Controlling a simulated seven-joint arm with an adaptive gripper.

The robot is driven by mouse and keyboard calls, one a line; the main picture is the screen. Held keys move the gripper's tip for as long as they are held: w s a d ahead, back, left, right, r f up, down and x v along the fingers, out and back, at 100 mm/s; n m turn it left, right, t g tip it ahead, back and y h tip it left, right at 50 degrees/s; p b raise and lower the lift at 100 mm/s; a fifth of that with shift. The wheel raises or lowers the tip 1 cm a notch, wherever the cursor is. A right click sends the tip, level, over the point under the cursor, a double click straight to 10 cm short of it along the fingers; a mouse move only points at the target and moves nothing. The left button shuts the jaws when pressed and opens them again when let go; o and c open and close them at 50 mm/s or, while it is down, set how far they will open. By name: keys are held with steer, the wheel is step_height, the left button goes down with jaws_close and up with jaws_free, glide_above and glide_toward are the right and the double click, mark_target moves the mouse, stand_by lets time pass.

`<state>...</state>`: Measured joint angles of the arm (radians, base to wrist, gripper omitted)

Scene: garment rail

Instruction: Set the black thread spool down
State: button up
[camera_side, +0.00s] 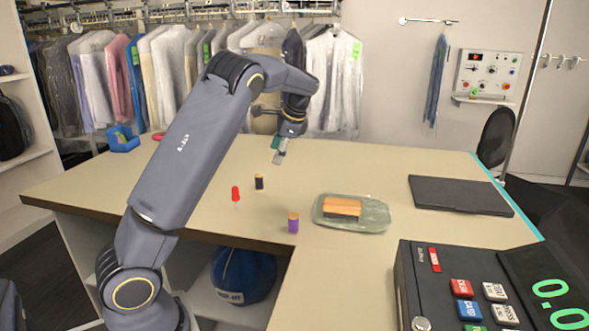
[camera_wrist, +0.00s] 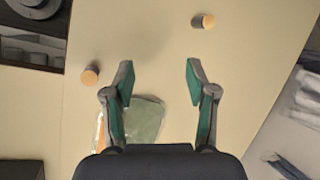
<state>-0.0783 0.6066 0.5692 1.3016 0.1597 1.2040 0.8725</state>
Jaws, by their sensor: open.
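The black thread spool (camera_side: 259,183) stands upright on the beige counter, with nothing holding it. In the wrist view a dark spool with a pale top (camera_wrist: 203,21), which looks like the same one, is near the top edge, beyond the fingertips. My gripper (camera_side: 279,152) is above the counter, up and to the right of the black spool in the side view, and apart from it. In the wrist view my gripper (camera_wrist: 160,78) has its teal-padded fingers spread wide with only bare counter between them.
A red spool (camera_side: 236,194) stands close left of the black one, and a purple spool (camera_side: 293,223) stands nearer the front edge. A green tray (camera_side: 376,214) holds an orange-brown brush (camera_side: 342,208). A dark flat slab (camera_side: 460,195) and a cash register (camera_side: 440,290) are at right.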

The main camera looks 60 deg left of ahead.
steer(key=s+d+r+n+t+h, duration=0.1)
steer(key=s+d+r+t+h, duration=0.3)
steer(key=d, duration=0.6)
steer(key=s+d+r+n+t, duration=0.1)
steer(key=s+d+r+n, duration=0.1)
steer(key=s+d, duration=0.55)
steer(key=s+d+f+n+t+h, duration=0.1)
steer(key=s+d+f+t, duration=0.1)
steer(key=s+d, duration=0.7)
steer(key=d+f, duration=0.1)
steer(key=d, duration=0.2)
steer(key=shift+s+f, duration=0.2)
steer(key=shift+s, duration=0.1)
